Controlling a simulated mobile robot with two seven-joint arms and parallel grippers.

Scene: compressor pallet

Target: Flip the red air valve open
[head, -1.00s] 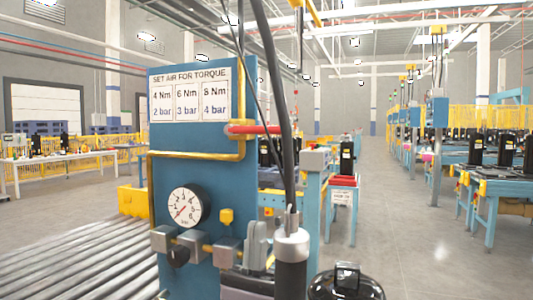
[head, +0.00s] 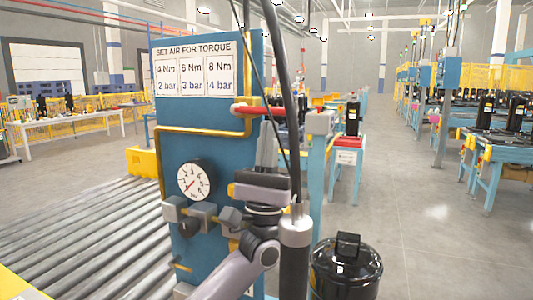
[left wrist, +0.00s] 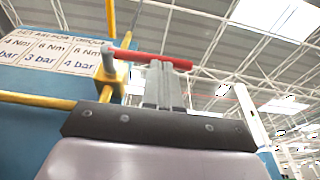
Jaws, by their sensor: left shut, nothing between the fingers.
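The red air valve handle (head: 262,110) sticks out sideways, about level, from the yellow pipe at the right edge of the blue panel (head: 205,125). In the left wrist view the red handle (left wrist: 150,58) runs right from the yellow valve body (left wrist: 112,75). My left gripper (head: 267,126) points up, with its shut, empty fingers just below the handle. In the left wrist view its fingertips (left wrist: 160,66) overlap the handle's lower edge; I cannot tell whether they touch it. My right gripper is not in view.
A pressure gauge (head: 194,180) and a row of grey fittings (head: 203,212) sit low on the panel. A hanging tool (head: 295,250) with dark hoses is close on the right. A black compressor (head: 346,265) stands beside it. A roller conveyor (head: 80,240) lies to the left.

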